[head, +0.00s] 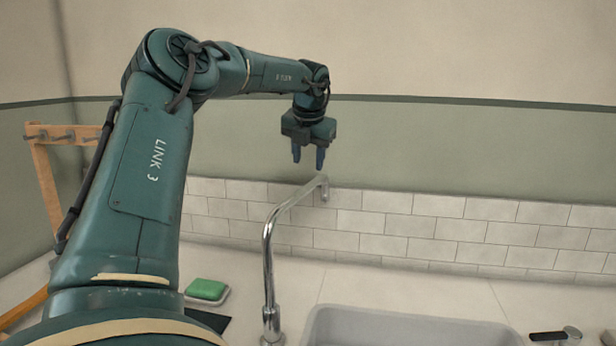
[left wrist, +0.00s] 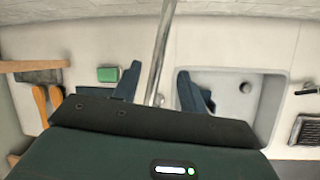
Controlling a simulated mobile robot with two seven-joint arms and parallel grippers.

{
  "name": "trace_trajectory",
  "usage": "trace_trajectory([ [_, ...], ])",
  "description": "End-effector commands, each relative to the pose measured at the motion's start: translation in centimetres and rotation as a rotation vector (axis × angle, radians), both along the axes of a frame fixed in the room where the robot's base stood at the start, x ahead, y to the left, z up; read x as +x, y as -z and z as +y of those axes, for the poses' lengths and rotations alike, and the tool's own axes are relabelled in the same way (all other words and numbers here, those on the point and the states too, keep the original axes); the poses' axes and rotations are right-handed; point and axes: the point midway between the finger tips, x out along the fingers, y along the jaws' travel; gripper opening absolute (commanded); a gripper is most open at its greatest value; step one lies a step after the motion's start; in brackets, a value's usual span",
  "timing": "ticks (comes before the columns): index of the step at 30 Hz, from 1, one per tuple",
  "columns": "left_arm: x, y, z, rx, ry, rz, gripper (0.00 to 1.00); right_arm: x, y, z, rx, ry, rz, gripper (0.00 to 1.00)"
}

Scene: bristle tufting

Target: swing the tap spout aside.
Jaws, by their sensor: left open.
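The chrome tap spout (head: 268,245) rises from the counter, bends over and ends in a down-turned tip near the tiled wall. In the left wrist view the spout (left wrist: 162,45) runs as a bright bar through the gap between my fingers. My left gripper (head: 308,163) is open and empty, pointing down, and in the head view its fingertips show just above the spout's tip. In the left wrist view the two fingers (left wrist: 157,90) stand apart on either side of the spout. I see no clear contact. My right gripper is not in view.
A grey sink basin (head: 400,325) lies right of the tap's foot. A green soap block (head: 207,289) on a dish sits left of it. A dark-and-chrome fitting (head: 556,335) is at far right. A wooden peg rack (head: 50,165) stands at left. White wall tiles (head: 430,225) are behind.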

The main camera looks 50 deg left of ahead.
Motion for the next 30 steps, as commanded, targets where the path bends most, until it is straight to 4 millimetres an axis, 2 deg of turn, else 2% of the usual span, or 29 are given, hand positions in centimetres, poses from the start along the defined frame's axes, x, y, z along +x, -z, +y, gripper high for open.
trace_trajectory([
  [3,-0.6,-2.2,-0.8,0.001,0.001,-0.003,0.42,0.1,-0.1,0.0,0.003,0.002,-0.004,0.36],
  [10,-1.2,-4.4,-1.7,-0.001,-0.001,-0.001,0.42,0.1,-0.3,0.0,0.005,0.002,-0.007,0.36],
  [30,-1.3,-4.6,-1.8,0.000,0.000,0.001,0.42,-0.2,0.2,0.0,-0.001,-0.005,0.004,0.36],
])
